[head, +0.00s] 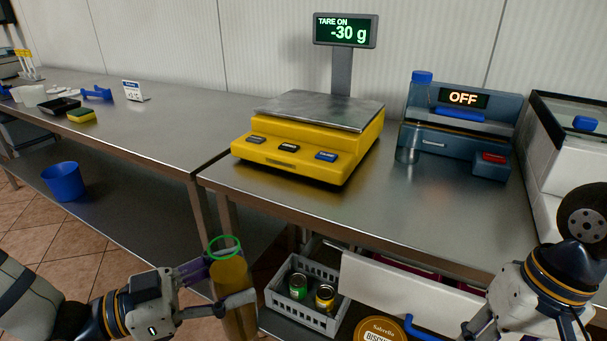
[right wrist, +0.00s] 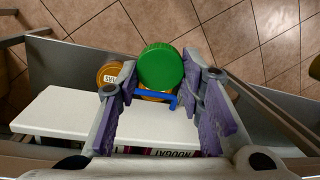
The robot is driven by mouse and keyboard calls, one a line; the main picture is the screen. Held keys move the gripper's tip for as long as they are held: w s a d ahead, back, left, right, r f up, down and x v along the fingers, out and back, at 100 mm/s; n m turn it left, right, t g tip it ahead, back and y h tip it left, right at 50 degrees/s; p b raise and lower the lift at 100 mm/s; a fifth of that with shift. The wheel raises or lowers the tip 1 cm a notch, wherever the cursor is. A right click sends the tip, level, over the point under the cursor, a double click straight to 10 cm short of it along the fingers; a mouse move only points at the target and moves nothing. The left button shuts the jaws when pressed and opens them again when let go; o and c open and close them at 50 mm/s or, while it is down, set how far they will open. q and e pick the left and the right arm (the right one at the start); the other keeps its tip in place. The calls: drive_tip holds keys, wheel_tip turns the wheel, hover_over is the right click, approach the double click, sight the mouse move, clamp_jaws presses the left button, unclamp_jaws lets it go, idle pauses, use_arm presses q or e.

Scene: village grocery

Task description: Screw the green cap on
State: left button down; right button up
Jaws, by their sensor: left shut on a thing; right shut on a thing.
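My left gripper (head: 222,283) is shut on a tall jar (head: 233,277) with amber contents, held roughly upright in front of the tables. A green ring (head: 224,246) shows at the jar's top, with no solid cap over it. The green cap (right wrist: 160,66) is round and ribbed. In the right wrist view it sits between the purple-padded fingers of my right gripper (right wrist: 160,75), which is shut on it. In the head view my right gripper's fingertips and the cap are cut off at the bottom right. The cap and jar are well apart.
A yellow scale (head: 300,155) and a blue-grey machine reading OFF (head: 440,135) stand on the metal table (head: 400,205). Below are a grey crate (head: 320,318) with two cans, a round biscuit tin (head: 380,331) and a blue handle (right wrist: 155,98). The near tabletop is clear.

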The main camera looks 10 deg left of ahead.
use_arm(q)
drive_tip(key=w+d+m+g+h, duration=0.1)
drive_tip(key=d+m+g, duration=0.3)
drive_tip(key=d+g, duration=0.2)
drive_tip(key=d+f+m+g+h, duration=0.1)
drive_tip(key=d+m+g+h, duration=0.1)
drive_tip(key=d+m+g, duration=0.2)
drive_tip(key=d+g, duration=0.2)
drive_tip(key=shift+w+d+f, duration=0.3)
drive_tip(key=shift+w+d, duration=0.05)
drive_tip(key=shift+d, duration=0.05)
use_arm(e)
drive_tip(key=w+a+r+n+h, duration=0.1)
drive_tip(key=w+a+r, duration=0.3)
drive_tip(key=a+r, duration=0.25)
drive_tip(key=w+a+r+n, duration=0.2)
drive_tip(key=w+a+r, duration=0.2)
drive_tip(key=a+r, duration=0.3)
drive_tip(key=s+a+r, duration=0.2)
drive_tip(key=a+r, duration=0.3)
drive_tip(key=a, duration=0.4)
drive_tip(key=shift+s+n+t+h, duration=0.25)
drive_tip(key=shift+n+t+h, duration=0.05)
drive_tip(key=shift+n+t, duration=0.1)
drive_tip(key=shift+f, duration=1.95)
